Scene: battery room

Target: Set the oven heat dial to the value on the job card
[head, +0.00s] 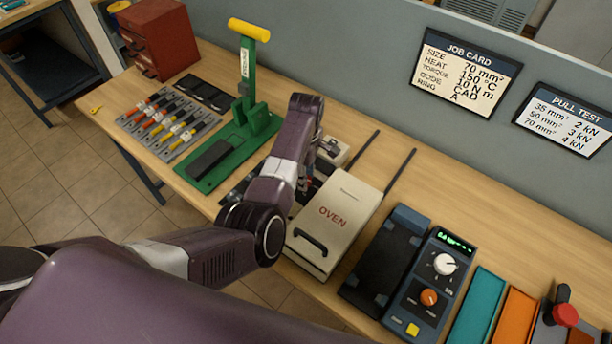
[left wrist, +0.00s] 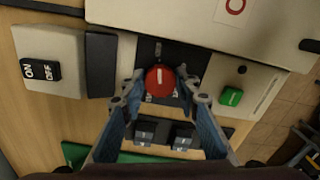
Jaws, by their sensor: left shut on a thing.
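The job card (head: 466,72) on the back panel reads heat 150 °C. The cream oven (head: 350,205) stands on the bench, lid closed; its edge shows at the top of the left wrist view. The red dial (left wrist: 160,80) sits on a dark panel beside the oven, with a pale line pointing toward the top of the left wrist view. My left gripper (left wrist: 161,90) is shut on the dial, a finger at each side. In the head view my arm hides most of the dial and its panel. The scale markings are too small to read. My right gripper is not in view.
An ON/OFF switch (left wrist: 42,70) and a green button (left wrist: 231,96) flank the dial. A green press (head: 232,150) stands left of my arm. A device with a white knob (head: 444,263) stands right of the oven.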

